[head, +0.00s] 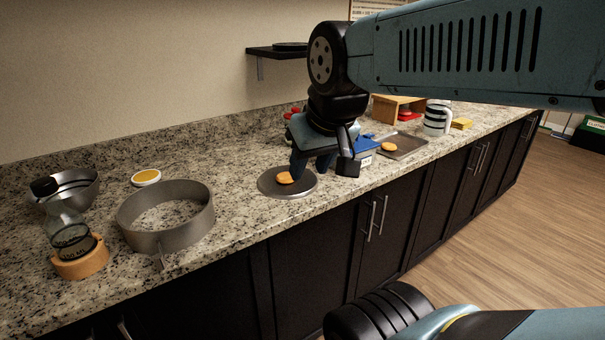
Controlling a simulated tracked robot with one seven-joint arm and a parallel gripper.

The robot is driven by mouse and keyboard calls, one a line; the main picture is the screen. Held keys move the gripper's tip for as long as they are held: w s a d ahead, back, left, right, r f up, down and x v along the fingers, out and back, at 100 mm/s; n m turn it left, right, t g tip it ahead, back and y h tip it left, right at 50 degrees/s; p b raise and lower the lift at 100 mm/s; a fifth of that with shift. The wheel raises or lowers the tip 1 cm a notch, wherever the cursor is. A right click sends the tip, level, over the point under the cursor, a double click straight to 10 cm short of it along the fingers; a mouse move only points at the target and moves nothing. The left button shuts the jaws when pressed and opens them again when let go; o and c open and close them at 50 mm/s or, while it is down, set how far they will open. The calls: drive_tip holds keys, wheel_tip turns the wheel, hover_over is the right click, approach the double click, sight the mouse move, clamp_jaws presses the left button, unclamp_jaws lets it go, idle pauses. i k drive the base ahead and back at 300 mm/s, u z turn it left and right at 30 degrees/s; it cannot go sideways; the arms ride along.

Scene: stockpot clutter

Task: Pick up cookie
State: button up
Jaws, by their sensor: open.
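A round orange-brown cookie (285,178) lies on a flat round grey plate (302,190) on the granite counter. A second similar cookie (389,147) lies on a square metal tray (409,145) farther right. My gripper (322,172) is open and points down over the right part of the round plate. One dark blue finger is just right of the first cookie, close to it in the picture; I cannot tell whether they touch. The other finger is farther right. Nothing shows between the fingers.
A striped mug (437,118) and wooden box (393,107) stand farther right.

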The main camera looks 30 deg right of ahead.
sight(285, 179)
drive_tip(key=u, duration=0.35)
drive_tip(key=i, duration=0.15)
drive_tip(key=z, duration=2.2)
drive_tip(key=k, duration=1.6)
drive_tip(key=u, duration=0.85)
drive_tip(key=i, duration=1)
drive_tip(key=u, duration=0.1)
